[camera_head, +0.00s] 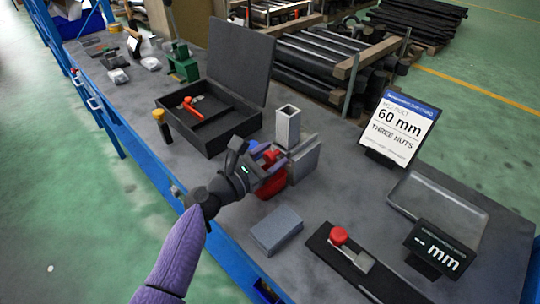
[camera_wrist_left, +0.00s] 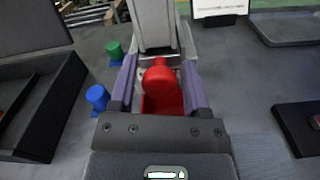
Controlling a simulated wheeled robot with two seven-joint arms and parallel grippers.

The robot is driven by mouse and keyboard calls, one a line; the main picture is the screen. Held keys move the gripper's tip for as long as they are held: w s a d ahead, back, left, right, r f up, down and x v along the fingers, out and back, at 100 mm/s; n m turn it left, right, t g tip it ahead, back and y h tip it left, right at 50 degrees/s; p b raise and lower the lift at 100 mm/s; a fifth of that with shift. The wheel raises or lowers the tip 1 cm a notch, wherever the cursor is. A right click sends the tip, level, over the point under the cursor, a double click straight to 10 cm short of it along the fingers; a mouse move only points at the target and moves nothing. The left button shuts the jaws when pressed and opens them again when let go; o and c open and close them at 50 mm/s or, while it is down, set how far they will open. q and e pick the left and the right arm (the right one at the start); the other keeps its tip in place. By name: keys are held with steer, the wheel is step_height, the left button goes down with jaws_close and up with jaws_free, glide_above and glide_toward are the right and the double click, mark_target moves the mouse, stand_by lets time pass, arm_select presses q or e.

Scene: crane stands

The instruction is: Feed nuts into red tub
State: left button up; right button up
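The red tub (camera_head: 273,187) sits at the foot of a grey dispenser with an upright square tube (camera_head: 287,127). In the left wrist view the tub (camera_wrist_left: 163,104) lies below a rounded red part (camera_wrist_left: 159,78) at the dispenser's front. My left gripper (camera_head: 268,160) reaches over the tub at the dispenser. In the left wrist view its purple fingers (camera_wrist_left: 160,82) stand apart on either side of the red part. I cannot tell whether either finger touches it. No nuts are visible. My right gripper is not in view.
A sign (camera_head: 398,128) reads "60 mm" and "THREE NUTS". A grey block (camera_head: 276,230), a black fixture with a red knob (camera_head: 339,236), a display marked "mm" (camera_head: 440,254) and a shallow tray (camera_head: 437,207) stand to the right. An open black case (camera_head: 213,142) stands behind left.

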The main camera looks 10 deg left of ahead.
arm_select(q)
jaws_close()
stand_by(1.1)
